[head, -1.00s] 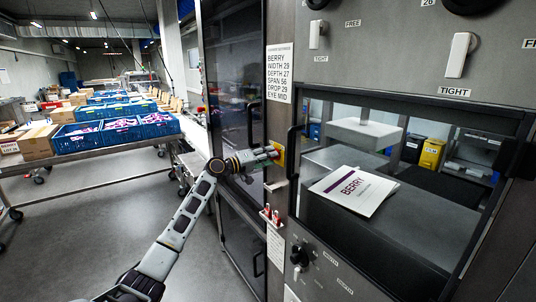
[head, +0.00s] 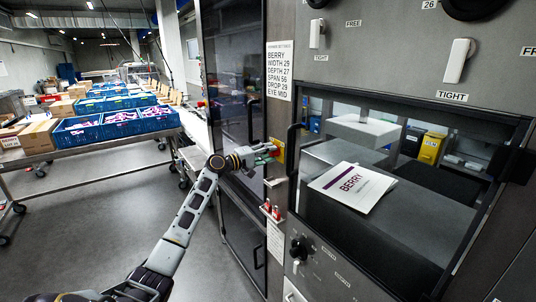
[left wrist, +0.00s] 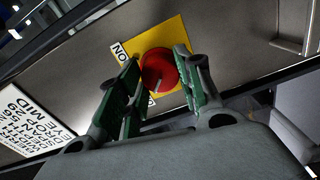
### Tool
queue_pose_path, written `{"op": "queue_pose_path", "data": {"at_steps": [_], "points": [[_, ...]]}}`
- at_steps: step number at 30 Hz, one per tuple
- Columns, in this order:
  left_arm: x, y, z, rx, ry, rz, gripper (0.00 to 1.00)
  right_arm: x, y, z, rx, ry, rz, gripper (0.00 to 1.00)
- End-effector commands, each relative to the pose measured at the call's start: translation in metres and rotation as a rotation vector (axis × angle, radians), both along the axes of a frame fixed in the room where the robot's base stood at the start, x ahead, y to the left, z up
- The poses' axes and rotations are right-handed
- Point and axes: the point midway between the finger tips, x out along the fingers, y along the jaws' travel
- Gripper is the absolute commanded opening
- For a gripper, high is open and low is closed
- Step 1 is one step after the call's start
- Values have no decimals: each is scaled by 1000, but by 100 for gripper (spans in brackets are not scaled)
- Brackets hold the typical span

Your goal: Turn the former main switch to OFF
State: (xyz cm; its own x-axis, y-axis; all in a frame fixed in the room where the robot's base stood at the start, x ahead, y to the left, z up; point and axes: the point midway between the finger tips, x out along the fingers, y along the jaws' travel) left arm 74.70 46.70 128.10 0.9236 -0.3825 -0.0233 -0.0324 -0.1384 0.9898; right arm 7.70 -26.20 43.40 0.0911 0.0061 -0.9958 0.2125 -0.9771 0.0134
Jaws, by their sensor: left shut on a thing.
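The former main switch is a red round knob (left wrist: 160,70) on a yellow plate (left wrist: 176,38), seen in the left wrist view. An ON label (left wrist: 119,52) sits at the plate's left corner; a second label at its lower edge is mostly hidden by a finger. A pale mark on the knob lies between the fingers. My left gripper (left wrist: 160,80) is shut on the knob, one green-padded finger on each side. In the head view my left gripper (head: 269,153) reaches the yellow plate (head: 278,147) on the machine's front post. My right gripper is not in view.
Below the switch hang red-tipped items in a small holder (head: 271,211). A black knob (head: 299,250) is on the lower panel. Right of the post is a framed window (head: 410,100) with a BERRY sheet (head: 352,187) behind it. A glass door (head: 229,100) stands left.

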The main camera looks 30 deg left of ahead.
Motion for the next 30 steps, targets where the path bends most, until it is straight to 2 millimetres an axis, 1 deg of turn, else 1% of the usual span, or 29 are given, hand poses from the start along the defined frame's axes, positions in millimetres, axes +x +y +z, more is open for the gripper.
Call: {"op": "queue_pose_path", "data": {"at_steps": [2, 3, 7, 14, 17, 20, 26, 30], "points": [[0, 0, -1, 0, 1, 0, 12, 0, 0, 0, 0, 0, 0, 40], [0, 0, -1, 0, 1, 0, 41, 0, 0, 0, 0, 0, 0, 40], [0, 0, -1, 0, 1, 0, 57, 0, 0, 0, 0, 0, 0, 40], [0, 0, 0, 1, 0, 0, 58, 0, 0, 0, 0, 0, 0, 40], [0, 0, 0, 1, 0, 0, 58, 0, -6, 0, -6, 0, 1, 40], [-1, 1, 0, 1, 1, 0, 58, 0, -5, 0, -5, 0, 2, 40], [-9, 3, 0, 1, 1, -1, 58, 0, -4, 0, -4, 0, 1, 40], [-18, 8, -1, 1, 1, 0, 58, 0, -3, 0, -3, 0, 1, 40]]}}
